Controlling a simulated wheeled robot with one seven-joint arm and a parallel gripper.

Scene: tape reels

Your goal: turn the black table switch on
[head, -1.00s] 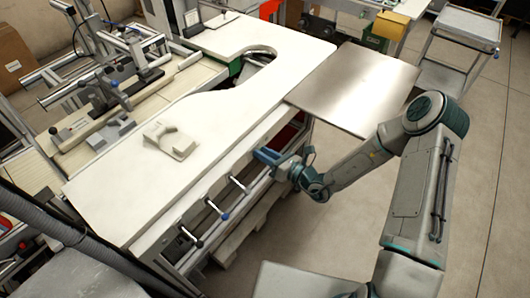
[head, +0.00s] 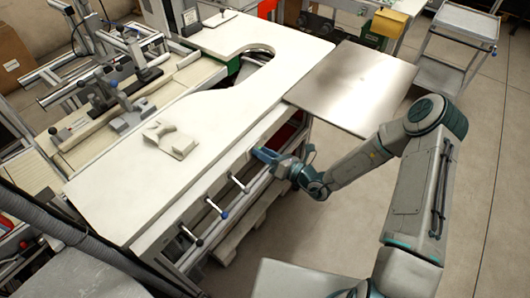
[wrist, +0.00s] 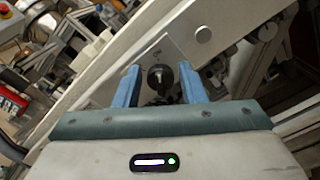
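The black table switch (wrist: 160,77) is a round black knob on a pale plate on the table's side, seen in the wrist view. My gripper (wrist: 158,84) has its two blue fingers apart, one to each side of the knob in the picture. I cannot tell whether either finger touches it. In the head view my gripper (head: 262,155) is at the front edge of the white table (head: 225,110), and the switch is hidden there.
Several levers with black or blue knobs (head: 222,213) stick out from the table's front, left of my gripper. A beige holder (head: 171,140) lies on the tabletop. A metal sheet (head: 350,85) juts out at the right. The floor (head: 470,200) at the right is clear.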

